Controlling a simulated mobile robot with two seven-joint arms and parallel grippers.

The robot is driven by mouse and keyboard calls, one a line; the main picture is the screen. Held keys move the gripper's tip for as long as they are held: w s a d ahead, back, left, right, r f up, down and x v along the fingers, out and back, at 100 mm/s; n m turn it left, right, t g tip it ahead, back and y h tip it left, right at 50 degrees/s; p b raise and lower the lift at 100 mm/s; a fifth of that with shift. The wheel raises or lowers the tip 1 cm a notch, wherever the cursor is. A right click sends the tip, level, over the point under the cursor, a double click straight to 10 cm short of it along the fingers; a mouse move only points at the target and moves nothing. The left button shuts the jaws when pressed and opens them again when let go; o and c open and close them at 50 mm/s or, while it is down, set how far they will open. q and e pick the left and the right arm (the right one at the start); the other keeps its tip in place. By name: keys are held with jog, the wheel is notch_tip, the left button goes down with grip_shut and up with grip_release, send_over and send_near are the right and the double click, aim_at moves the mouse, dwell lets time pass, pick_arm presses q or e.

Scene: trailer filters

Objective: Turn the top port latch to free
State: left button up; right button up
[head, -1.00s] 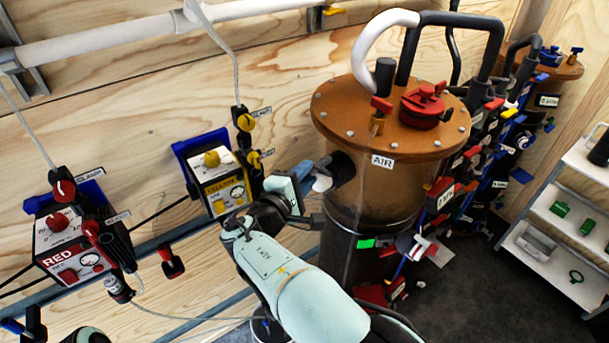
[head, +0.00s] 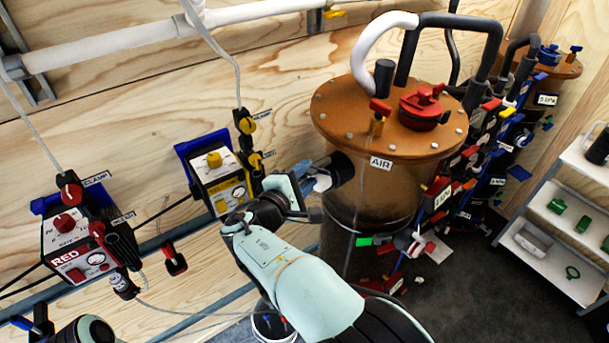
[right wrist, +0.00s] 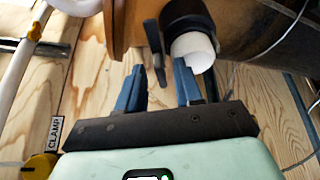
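The brown-topped tank (head: 372,190) has a black side port (head: 342,168) near its top, with a white end. The port (right wrist: 188,14) and its white end (right wrist: 193,48) also show in the right wrist view. A dark lever-like latch (right wrist: 155,45) stands beside the port there. My right gripper (head: 315,190) is at the port. In its wrist view the blue fingertips (right wrist: 160,82) are apart with nothing between them; one is close to the white end, but contact is unclear. My left gripper (head: 28,325) is partly cut off at the lower left.
A red-handled cap (head: 424,105) sits on the tank lid. A yellow box (head: 219,178) and a red box (head: 80,245) hang on the wood wall left of my right arm. A white shelf (head: 560,215) stands at the right. Valves crowd the tank's right side.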

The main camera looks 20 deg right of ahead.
jog(key=b+v, duration=0.1)
jog(key=v, duration=1.2)
jog(key=shift+s, duration=0.2)
jog(key=shift+a, duration=0.1)
jog(key=s+d+f+g+y, duration=0.2)
jog(key=f+g, duration=0.1)
jog(key=f, duration=0.8)
jog(key=s+d+f+g+y, duration=0.1)
jog(key=d+f+g, duration=0.2)
jog(key=f, duration=0.8)
jog(key=s+d+f+g+y, duration=0.2)
jog(key=f+g, duration=0.1)
jog(key=f, duration=0.8)
jog(key=s+f+m+g+y, duration=0.3)
jog(key=s+f+m+y, duration=0.7)
jog(key=s+f+m, duration=0.8)
jog(key=s+d+f, duration=0.1)
jog(key=s+f, duration=0.1)
jog(key=s, duration=0.1)
jog(key=shift+s+f, duration=0.15)
jog(key=shift+f, duration=0.15)
